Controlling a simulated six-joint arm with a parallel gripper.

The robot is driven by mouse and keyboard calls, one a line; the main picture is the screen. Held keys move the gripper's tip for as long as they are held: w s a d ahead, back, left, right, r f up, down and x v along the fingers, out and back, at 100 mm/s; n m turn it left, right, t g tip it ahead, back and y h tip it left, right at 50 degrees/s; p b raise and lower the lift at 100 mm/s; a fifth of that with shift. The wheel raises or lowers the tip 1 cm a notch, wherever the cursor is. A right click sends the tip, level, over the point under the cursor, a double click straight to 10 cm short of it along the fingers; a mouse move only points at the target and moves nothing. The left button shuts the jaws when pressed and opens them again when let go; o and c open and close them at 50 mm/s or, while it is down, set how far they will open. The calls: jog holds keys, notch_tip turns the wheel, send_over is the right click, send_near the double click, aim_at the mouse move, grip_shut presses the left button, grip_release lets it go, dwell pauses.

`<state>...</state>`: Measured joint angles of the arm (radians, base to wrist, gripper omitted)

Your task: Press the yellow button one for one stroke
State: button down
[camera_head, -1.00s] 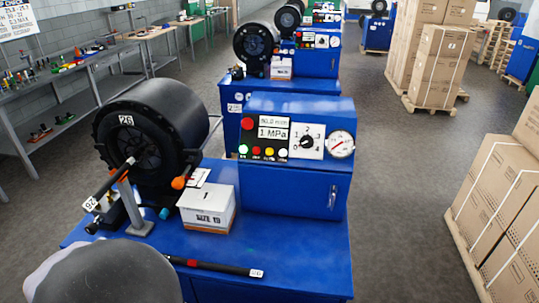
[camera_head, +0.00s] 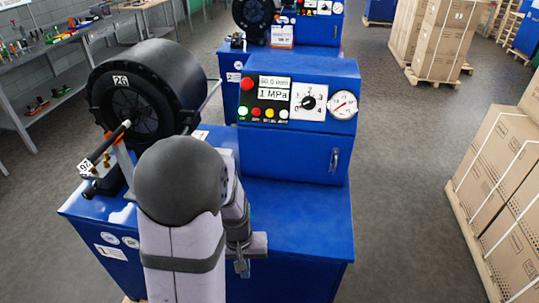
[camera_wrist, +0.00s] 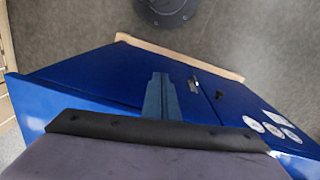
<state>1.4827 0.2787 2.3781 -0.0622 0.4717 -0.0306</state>
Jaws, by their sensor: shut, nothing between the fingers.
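The yellow button (camera_head: 270,113) is small and sits in the lower row of the control panel on the blue crimper cabinet (camera_head: 290,152). My gripper (camera_head: 243,266) is low in front of the blue bench, below and nearer than the panel, and touches no button. Its shut, empty fingers show in the wrist view (camera_wrist: 160,92), over the blue bench front. The yellow button is not in the wrist view.
A large red button (camera_head: 246,84), a dial knob (camera_head: 308,103) and a pressure gauge (camera_head: 343,105) share the panel. The black crimper head (camera_head: 150,95) stands at the left. The blue bench top (camera_head: 300,210) is clear right of my arm.

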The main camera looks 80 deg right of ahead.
jog(key=s+d+h, duration=0.1)
jog(key=d, duration=0.2)
jog(key=s+d+h, duration=0.1)
jog(key=s+d, duration=0.1)
jog(key=d, duration=0.2)
jog(key=s+d+h, duration=0.1)
jog(key=d, duration=0.2)
jog(key=shift+s+d+h, duration=0.15)
jog(key=shift+s+h, duration=0.1)
jog(key=shift+h, duration=0.15)
jog(key=d, duration=0.2)
jog(key=d+r+h, duration=0.1)
jog(key=d, duration=0.1)
jog(key=d+r+n+h, duration=0.1)
jog(key=d, duration=0.1)
jog(key=shift+s+r, duration=0.1)
jog(key=w+d+r+n+t+h, duration=0.1)
jog(key=d+r+n+h, duration=0.2)
jog(key=d+r+h, duration=0.35)
jog(key=w+d+r+n+h, duration=0.2)
jog(key=d+r+h, duration=0.1)
jog(key=d+r, duration=0.55)
notch_tip(320, 180, up, 13)
jog(key=w+a+n+t+h, duration=0.1)
jog(key=n+t+h, duration=0.1)
jog(key=n+h, duration=0.2)
jog(key=shift+w+a+n+h, duration=0.15)
jog(key=shift+a+n+h, duration=0.1)
jog(key=shift+n+h, duration=0.1)
